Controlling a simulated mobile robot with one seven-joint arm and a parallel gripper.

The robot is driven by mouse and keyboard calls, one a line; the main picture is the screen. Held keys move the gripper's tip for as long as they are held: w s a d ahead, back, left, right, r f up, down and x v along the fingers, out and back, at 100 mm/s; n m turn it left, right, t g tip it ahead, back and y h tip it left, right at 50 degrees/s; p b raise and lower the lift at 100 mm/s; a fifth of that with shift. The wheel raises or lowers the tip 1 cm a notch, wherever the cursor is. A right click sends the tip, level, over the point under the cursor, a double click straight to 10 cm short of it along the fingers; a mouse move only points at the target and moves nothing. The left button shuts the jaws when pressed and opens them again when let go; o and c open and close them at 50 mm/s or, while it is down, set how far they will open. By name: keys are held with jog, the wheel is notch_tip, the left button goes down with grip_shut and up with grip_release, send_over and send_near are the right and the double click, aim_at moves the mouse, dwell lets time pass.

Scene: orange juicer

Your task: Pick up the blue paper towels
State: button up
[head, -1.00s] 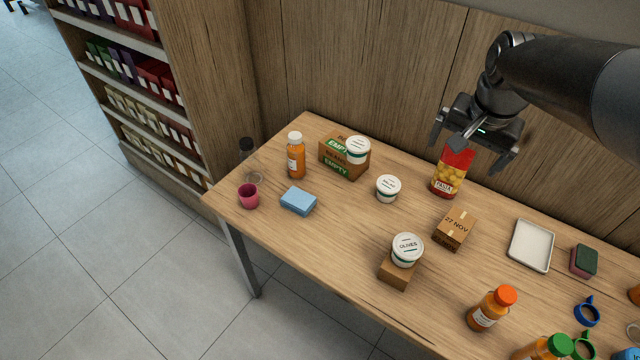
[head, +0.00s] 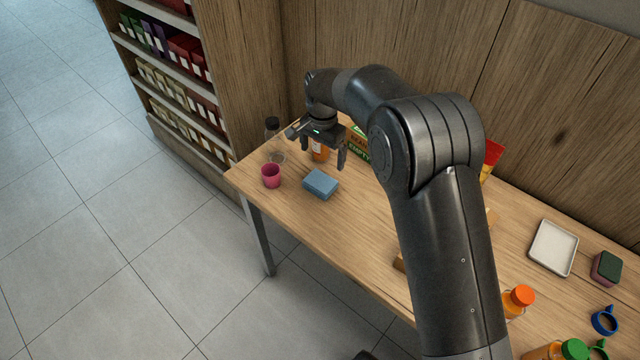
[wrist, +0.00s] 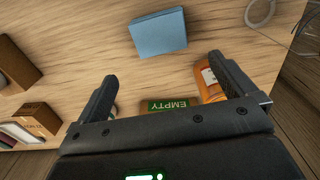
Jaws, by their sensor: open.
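The blue paper towels, a small blue block-shaped pack (head: 321,184), lie on the wooden table near its front left edge. The pack also shows whole in the wrist view (wrist: 158,33), lying beyond the fingertips and roughly between their lines. My gripper (head: 324,160) is open and empty, held above the table behind the pack. In the wrist view its two fingers (wrist: 164,75) are spread wide. Nothing is between them but table surface, an orange bottle and an "EMPTY" box below.
The pink cup (head: 271,175) stands left of the pack. An orange bottle (wrist: 208,84) and a box marked EMPTY (wrist: 168,104) are close under my gripper. A clear bottle (head: 273,140) stands at the table's left end. The table in front of the pack is clear.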

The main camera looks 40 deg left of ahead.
aim_at(320, 181)
jog(key=shift+s+a+f, duration=0.1)
jog(key=shift+a+f, duration=0.05)
jog(key=shift+f, duration=0.25)
jog(key=shift+s+a+f, duration=0.1)
jog(key=shift+f, duration=0.3)
jog(key=f, duration=0.9)
jog(key=shift+s+d+f, duration=0.2)
jog(key=shift+f, duration=0.2)
jog(key=c, duration=0.9)
